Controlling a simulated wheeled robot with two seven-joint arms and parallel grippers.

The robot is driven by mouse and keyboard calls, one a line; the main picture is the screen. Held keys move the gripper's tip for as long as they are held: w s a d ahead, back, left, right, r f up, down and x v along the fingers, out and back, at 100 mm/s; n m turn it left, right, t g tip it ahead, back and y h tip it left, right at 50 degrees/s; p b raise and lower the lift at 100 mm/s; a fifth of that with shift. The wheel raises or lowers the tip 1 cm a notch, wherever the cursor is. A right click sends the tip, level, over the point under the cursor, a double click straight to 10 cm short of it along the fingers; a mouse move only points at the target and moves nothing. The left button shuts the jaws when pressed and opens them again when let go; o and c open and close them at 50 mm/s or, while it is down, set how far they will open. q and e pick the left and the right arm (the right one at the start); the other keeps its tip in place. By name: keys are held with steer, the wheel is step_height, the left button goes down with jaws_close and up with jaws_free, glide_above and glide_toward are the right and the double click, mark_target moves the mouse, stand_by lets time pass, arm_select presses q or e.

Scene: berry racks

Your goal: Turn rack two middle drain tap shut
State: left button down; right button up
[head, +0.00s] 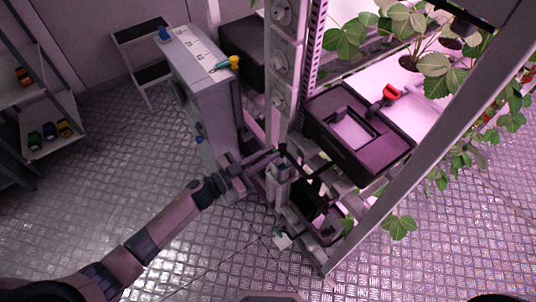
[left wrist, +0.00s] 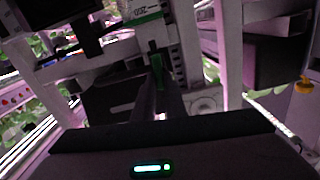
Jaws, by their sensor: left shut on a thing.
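My left gripper (head: 268,163) reaches in from the left to the front post of the rack, beside a small grey box-like fitting (head: 279,186). In the left wrist view a narrow dark green handle (left wrist: 158,70), which looks like the drain tap's lever, stands between the fingers of my left gripper (left wrist: 160,88). The fingers are shut on it. A white and green label plate (left wrist: 142,12) is just above the handle. The tap's body and outlet are hidden by the fingers, and the handle's exact angle is hard to tell. My right gripper is not in view.
A grey cabinet (head: 200,95) stands close at the left. Strawberry plants (head: 440,75) hang at the right. The metal floor (head: 110,190) at left is clear.

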arm_select(q)
steer(key=m+b, duration=0.1)
steer(key=m, duration=0.2)
steer(key=m+b, duration=0.1)
steer(key=m, duration=0.1)
steer(key=m+b, duration=0.1)
steer(key=m, duration=0.2)
steer(key=shift+s+d+f+m, duration=0.25)
steer(key=shift+s+f+m, duration=0.05)
steer(key=shift+s+f, duration=0.1)
steer(key=m, duration=0.1)
steer(key=m+b, duration=0.1)
steer(key=m, duration=0.1)
steer(key=m+b, duration=0.1)
steer(key=shift+s+d+f+m, duration=0.1)
steer(key=shift+f+m, duration=0.15)
steer(key=shift+m, duration=0.05)
steer(key=shift+f+m+b, duration=0.15)
steer(key=shift+m+b, duration=0.6)
steer(key=shift+m, duration=0.85)
steer(key=c, duration=1.8)
jaws_free()
steer(key=shift+s, duration=0.1)
